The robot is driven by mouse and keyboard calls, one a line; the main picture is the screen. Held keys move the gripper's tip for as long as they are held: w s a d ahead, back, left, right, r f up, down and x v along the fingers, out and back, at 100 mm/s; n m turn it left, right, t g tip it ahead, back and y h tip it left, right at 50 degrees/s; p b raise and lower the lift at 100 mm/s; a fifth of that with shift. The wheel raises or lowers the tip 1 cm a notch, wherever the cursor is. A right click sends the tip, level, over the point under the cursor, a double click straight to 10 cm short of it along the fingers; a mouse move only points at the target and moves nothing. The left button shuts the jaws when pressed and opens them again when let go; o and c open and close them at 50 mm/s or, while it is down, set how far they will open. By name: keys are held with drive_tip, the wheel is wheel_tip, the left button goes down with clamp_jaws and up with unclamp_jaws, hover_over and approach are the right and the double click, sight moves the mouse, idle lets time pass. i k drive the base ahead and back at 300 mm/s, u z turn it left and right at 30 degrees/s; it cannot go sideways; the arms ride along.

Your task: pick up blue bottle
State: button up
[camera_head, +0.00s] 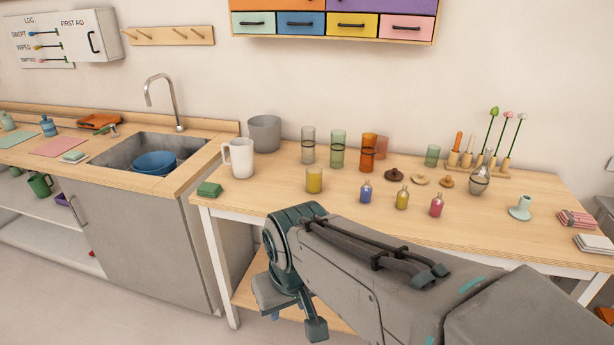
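A small blue bottle (366,192) stands upright on the wooden table (265,215), left of a yellow bottle (402,198) and a pink bottle (436,205). Another blue bottle-like container (48,126) stands on the sink counter at the far left. My gripper (296,318) hangs in front of the table's front edge, below the tabletop and to the lower left of the small blue bottle. Its two fingers are apart with nothing seen between them. It does not touch the bottle.
A yellow glass (314,180) stands left of the blue bottle, with tall glasses (338,149) behind. The tabletop in front of the bottle looks clear.

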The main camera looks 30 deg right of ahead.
sight(366, 190)
drive_tip(key=z, duration=0.5)
drive_tip(key=i, duration=0.85)
drive_tip(key=z, duration=0.9)
